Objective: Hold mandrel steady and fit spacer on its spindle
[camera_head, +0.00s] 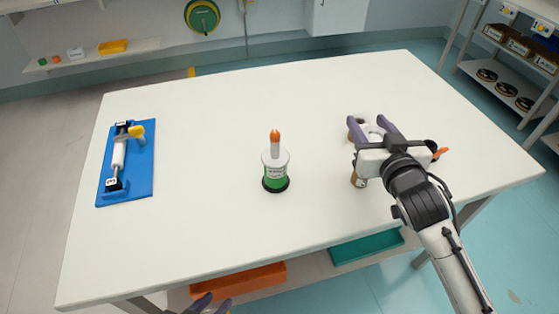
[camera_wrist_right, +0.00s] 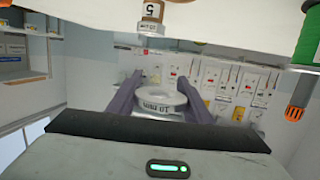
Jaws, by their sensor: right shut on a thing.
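The mandrel (camera_head: 275,170) stands upright mid-table, with a white and green body, a black base and an orange-tipped spindle (camera_head: 275,142). In the right wrist view its green body (camera_wrist_right: 308,40) and orange tip (camera_wrist_right: 293,113) show at the right edge. My right gripper (camera_head: 371,126) is to the right of the mandrel, apart from it. It is shut on a white ring-shaped spacer (camera_wrist_right: 160,99) with a printed label. My left gripper (camera_head: 212,302) shows only as purple fingertips at the bottom edge, away from the mandrel; its opening is unclear.
A blue board (camera_head: 143,178) with a white roller and yellow knob lies at the left. A brown labelled piece (camera_head: 357,180) stands beside my right gripper; it also shows in the wrist view (camera_wrist_right: 152,12). Orange (camera_head: 240,283) and teal (camera_head: 366,248) trays sit below the table.

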